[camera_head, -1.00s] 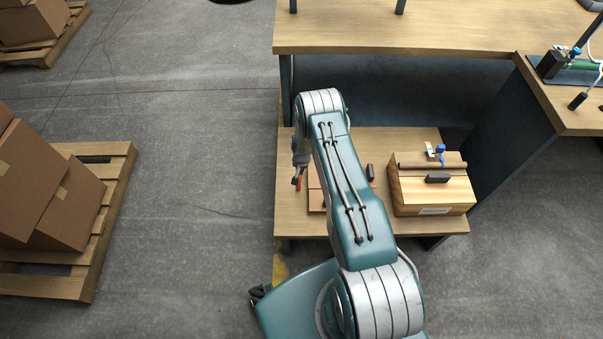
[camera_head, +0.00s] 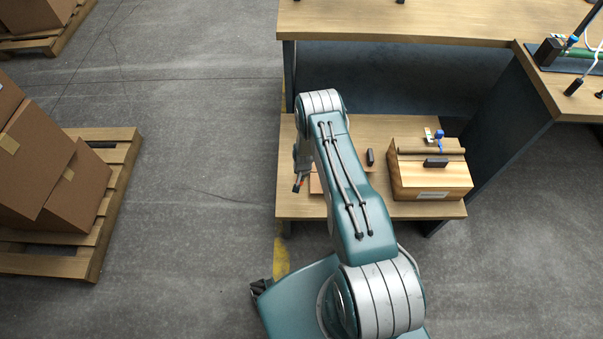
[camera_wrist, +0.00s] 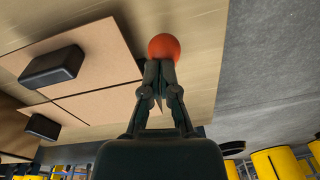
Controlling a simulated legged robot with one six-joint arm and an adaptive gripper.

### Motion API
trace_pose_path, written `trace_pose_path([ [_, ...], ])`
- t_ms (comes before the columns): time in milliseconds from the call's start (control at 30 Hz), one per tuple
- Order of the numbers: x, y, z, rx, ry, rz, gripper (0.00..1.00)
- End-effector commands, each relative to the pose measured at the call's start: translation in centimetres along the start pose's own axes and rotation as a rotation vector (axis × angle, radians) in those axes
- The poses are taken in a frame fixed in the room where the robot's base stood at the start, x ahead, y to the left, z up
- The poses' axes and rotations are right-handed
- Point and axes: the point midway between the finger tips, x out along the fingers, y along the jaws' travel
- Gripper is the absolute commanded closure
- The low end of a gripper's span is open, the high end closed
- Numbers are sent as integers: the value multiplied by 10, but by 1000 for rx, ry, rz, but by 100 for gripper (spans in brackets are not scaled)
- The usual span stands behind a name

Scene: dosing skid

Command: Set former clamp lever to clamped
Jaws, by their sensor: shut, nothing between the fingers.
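My gripper (camera_wrist: 160,80) is shut and empty in the wrist view. An orange-red ball (camera_wrist: 164,47), perhaps the clamp lever's knob, shows right at its fingertips; whether they touch it I cannot tell. The lever's shaft and its setting are not visible. Beside the ball lie tan panels (camera_wrist: 95,50) with black blocks (camera_wrist: 52,66) on them. In the head view my gripper (camera_head: 299,184) hangs over the left edge of the low wooden table (camera_head: 295,208), beside a small orange-red spot. My arm hides most of the panels there.
A wooden box (camera_head: 430,180) with a dark handle stands on the table's right, with a small blue part (camera_head: 438,134) behind it. A higher bench (camera_head: 400,22) runs behind. Cartons on a pallet (camera_head: 118,165) stand left; grey floor lies clear between.

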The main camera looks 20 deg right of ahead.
Motion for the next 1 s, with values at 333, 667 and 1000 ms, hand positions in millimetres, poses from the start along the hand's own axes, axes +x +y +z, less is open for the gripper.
trace_pose_path([
  [333, 6, 2, 6, -1, -6, 2, 100],
  [667, 7, 3, 9, -1, -13, 5, 100],
  [1000, -29, 1, -17, -4, 3, -1, 100],
])
